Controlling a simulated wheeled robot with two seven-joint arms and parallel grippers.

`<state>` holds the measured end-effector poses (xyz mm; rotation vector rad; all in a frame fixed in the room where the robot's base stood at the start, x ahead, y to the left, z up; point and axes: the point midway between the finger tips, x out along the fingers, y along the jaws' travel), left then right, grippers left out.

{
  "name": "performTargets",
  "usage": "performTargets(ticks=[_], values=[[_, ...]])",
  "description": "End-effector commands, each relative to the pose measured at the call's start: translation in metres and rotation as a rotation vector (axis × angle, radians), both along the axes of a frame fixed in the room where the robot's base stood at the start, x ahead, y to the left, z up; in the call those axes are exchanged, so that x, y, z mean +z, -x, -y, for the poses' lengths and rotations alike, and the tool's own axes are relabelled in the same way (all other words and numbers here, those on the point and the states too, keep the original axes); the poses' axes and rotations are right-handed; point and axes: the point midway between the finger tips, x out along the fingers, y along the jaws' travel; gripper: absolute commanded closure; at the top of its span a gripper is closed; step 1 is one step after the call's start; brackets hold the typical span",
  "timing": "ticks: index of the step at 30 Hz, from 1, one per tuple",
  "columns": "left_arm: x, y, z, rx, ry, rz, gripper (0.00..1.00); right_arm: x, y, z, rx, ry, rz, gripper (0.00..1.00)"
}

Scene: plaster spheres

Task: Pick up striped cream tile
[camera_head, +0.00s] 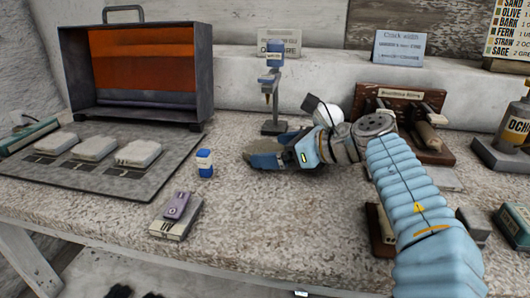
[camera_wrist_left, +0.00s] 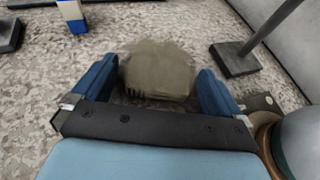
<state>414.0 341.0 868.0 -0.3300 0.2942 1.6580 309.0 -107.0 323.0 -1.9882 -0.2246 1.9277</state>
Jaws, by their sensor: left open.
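My left gripper (camera_head: 262,153) is low over the middle of the bench; it also shows in the left wrist view (camera_wrist_left: 158,82). Its blue fingers are open, one on each side of a khaki-beige tile (camera_wrist_left: 157,70) with short dark stripes on its near edge. I cannot tell whether the fingers touch it. In the head view the gripper partly covers this tile. Three pale cream tiles (camera_head: 94,148) lie in a row on the dark grey mat (camera_head: 110,180) at left; the rightmost (camera_head: 138,152) has dark marks on its front edge. My right gripper is not in view.
A blue-and-white block (camera_head: 204,163) and a small box with a purple piece on top (camera_head: 176,210) lie left of the gripper. A stand with a blue head (camera_head: 272,90) rises behind it. A wooden rack (camera_head: 405,115) stands at right; an orange-lined oven (camera_head: 140,65) stands back left.

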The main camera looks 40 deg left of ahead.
Motion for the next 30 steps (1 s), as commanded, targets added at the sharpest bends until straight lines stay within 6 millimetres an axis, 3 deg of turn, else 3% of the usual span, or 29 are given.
performTargets(ticks=[9,21,30], values=[[-0.0031,0.0008,-0.0072,-0.001,0.0,0.0,0.02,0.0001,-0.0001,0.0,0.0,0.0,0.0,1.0],[-0.0025,0.0008,-0.0069,-0.001,-0.001,0.0,0.63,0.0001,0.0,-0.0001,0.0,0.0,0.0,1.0],[0.0,0.0014,-0.007,-0.002,-0.001,0.001,0.66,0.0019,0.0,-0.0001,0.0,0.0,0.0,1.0]])
